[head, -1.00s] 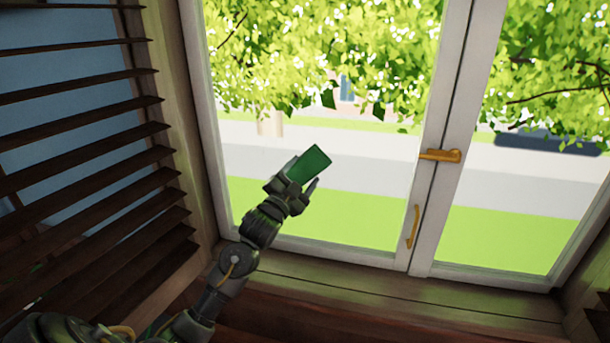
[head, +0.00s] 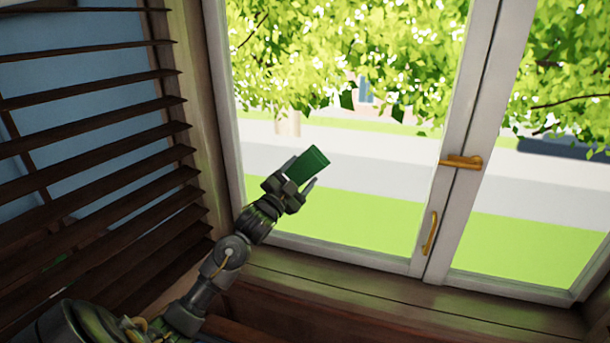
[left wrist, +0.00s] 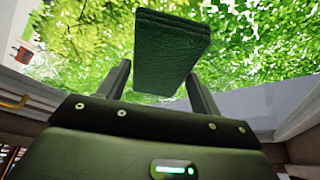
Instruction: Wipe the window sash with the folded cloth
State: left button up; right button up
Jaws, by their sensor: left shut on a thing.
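The folded cloth (head: 308,166) is dark green and sits between the fingers of my left gripper (head: 300,184), which is shut on it. In the left wrist view the cloth (left wrist: 171,54) stands out beyond both fingers, its folded layers showing at the top edge. The window sash (head: 350,253) has a white frame around clear glass. In the head view the cloth and gripper overlap the lower left part of the left pane. I cannot tell whether the cloth touches the glass. My right gripper is not in view.
A brass handle (head: 461,162) and a brass pull (head: 429,233) stick out from the middle stiles. A dark slatted shutter (head: 95,150) stands close on the left, beside my left arm. A wooden sill (head: 400,298) runs below the window and looks bare.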

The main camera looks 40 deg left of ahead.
pick_arm(q)
jog(key=shift+s+a, duration=0.2)
jog(key=shift+a, duration=0.3)
jog(key=shift+s+a, duration=0.15)
jog(key=shift+a, duration=0.3)
jog(key=shift+s+d+f, duration=0.1)
jog(key=shift+s+d, duration=0.15)
jog(key=shift+s, duration=0.15)
jog(key=shift+s+d, duration=0.25)
jog(key=shift+s, duration=0.55)
jog(key=shift+s+d, duration=0.3)
jog(key=shift+s, duration=0.45)
jog(key=shift+s+d, duration=0.25)
jog(key=shift+s, duration=0.55)
jog(key=shift+s, duration=0.1)
jog(key=s, duration=0.1)
jog(key=s+d, duration=0.1)
jog(key=shift+s, duration=0.35)
jog(key=shift+w, duration=0.1)
